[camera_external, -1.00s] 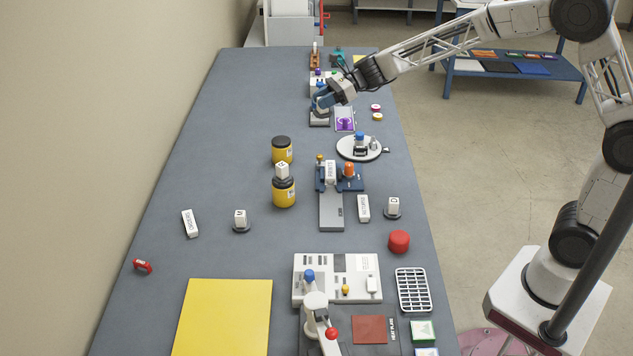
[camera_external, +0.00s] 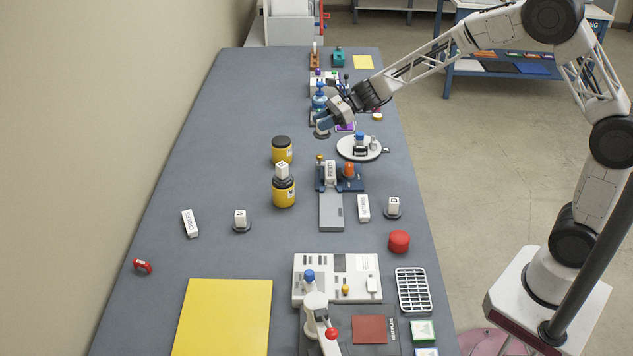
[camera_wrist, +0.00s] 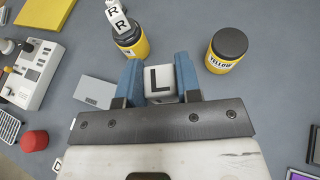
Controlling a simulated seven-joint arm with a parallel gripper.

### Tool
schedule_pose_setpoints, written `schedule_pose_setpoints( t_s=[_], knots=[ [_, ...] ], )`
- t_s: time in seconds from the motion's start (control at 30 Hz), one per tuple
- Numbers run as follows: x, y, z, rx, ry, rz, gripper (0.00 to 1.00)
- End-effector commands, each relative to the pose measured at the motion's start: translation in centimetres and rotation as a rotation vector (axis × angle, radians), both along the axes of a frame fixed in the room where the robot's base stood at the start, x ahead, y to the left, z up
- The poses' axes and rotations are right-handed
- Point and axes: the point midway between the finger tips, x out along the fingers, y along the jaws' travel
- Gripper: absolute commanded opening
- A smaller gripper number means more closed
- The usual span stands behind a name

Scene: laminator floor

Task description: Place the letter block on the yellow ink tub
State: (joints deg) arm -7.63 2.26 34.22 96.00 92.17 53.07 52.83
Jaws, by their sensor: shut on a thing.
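My gripper (camera_wrist: 159,84) is shut on a white letter block (camera_wrist: 160,80) marked L, held between its blue fingers. In the external view my gripper (camera_external: 323,124) is over the back half of the bench, with a dark disc under it. The yellow ink tub (camera_wrist: 229,48), labelled YELLOW with a black lid, stands upright ahead and right in the wrist view. In the external view this tub (camera_external: 282,156) is left of and nearer the camera than my gripper; its lid is bare. My gripper is apart from it.
A second yellow tub (camera_external: 284,197) stands just in front, with a white block (camera_external: 282,171) marked R on top. A round white plate (camera_external: 358,150) with small parts and a blue fixture (camera_external: 350,184) lie to the right.

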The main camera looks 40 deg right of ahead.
Motion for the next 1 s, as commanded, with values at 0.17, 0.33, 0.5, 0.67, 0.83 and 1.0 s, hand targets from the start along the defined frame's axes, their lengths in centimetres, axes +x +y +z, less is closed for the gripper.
schedule_pose_setpoints(
  t_s=[0.17, 0.33, 0.5, 0.67, 0.83, 1.0],
  knots=[
    [0.0, 0.0, -1.2, 0.0, -0.002, -0.001, 0.0],
    [0.0, 0.0, -1.3, 0.0, -0.002, -0.001, 0.0],
    [0.0, 0.0, -1.3, 0.0, -0.002, -0.001, 0.0],
    [0.5, 0.1, -1.4, 0.0, -0.002, -0.001, 0.0],
    [1.8, 0.5, -1.6, 0.001, 0.0, 0.0, 0.0],
    [3.8, 1.2, -1.8, 0.001, 0.0, 0.0, 0.0]
  ],
)
